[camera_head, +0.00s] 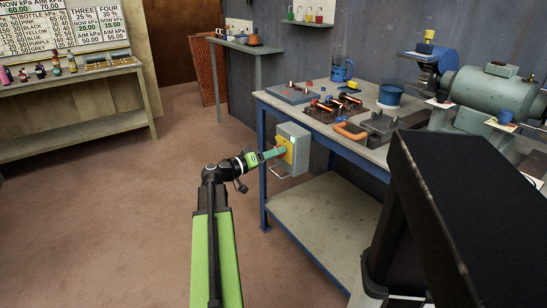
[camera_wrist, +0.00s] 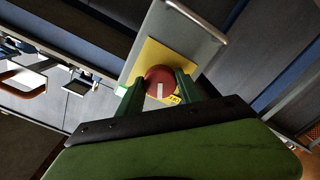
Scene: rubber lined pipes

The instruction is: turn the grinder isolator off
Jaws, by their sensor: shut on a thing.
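The grinder isolator is a grey box (camera_head: 293,133) with a yellow plate, mounted at the near left end of the workbench. In the wrist view its grey face (camera_wrist: 205,40) and yellow plate (camera_wrist: 152,52) fill the upper middle. A round red knob (camera_wrist: 160,78) with a white bar mark sits on the plate. My gripper (camera_wrist: 160,90) is shut on the red knob, with one green finger on each side. In the head view my gripper (camera_head: 274,152) reaches the box's front from the left, and its fingers hide most of the knob.
The workbench (camera_head: 330,225) carries tools, an orange-handled clamp (camera_head: 350,130), a blue pot (camera_head: 390,95) and a green bench grinder (camera_head: 487,88). A bent metal handle (camera_head: 290,174) shows below the box. Open brown floor (camera_head: 120,210) lies to the left.

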